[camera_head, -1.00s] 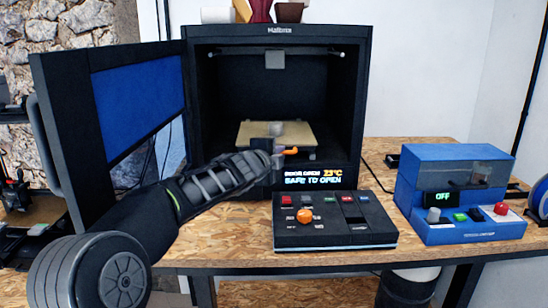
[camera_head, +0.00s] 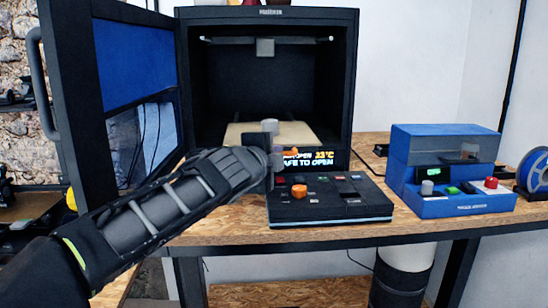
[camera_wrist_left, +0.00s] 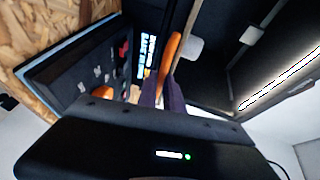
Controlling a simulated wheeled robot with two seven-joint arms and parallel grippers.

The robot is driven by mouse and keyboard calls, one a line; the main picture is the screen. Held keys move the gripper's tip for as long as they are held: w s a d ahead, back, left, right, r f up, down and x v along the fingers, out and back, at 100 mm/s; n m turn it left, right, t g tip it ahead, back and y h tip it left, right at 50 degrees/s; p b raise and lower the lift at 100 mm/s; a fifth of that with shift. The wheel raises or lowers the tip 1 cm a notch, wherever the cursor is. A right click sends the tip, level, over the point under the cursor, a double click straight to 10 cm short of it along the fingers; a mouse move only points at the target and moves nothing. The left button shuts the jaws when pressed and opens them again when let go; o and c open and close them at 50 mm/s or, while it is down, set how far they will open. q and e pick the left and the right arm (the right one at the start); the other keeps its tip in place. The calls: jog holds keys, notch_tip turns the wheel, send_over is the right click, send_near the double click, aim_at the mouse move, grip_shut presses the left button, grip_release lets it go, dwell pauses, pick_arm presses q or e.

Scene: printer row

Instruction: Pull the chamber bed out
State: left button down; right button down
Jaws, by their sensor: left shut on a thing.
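The chamber bed, a tan plate (camera_head: 240,134), sits low in the black printer's open chamber, its front part reaching toward the opening. A small grey cylinder (camera_head: 270,126) stands on it. The orange handle (camera_head: 292,153) at its front is mostly hidden behind my left gripper (camera_head: 279,160). The left wrist view shows the handle (camera_wrist_left: 172,52) between the dark fingers of my left gripper (camera_wrist_left: 170,88), which are shut on it. My right gripper is in neither view.
The printer door (camera_head: 110,95) stands open on the left. A black control box (camera_head: 330,203) with an orange knob sits below the chamber, close to my left gripper. A blue machine (camera_head: 445,170) stands to the right on the wooden table (camera_head: 230,225).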

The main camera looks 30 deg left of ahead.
pick_arm(q)
jog(key=c, duration=1.8)
grip_release()
jog(key=v, duration=0.7)
jog(key=shift+s+d, duration=0.15)
jog(key=shift+s, duration=0.2)
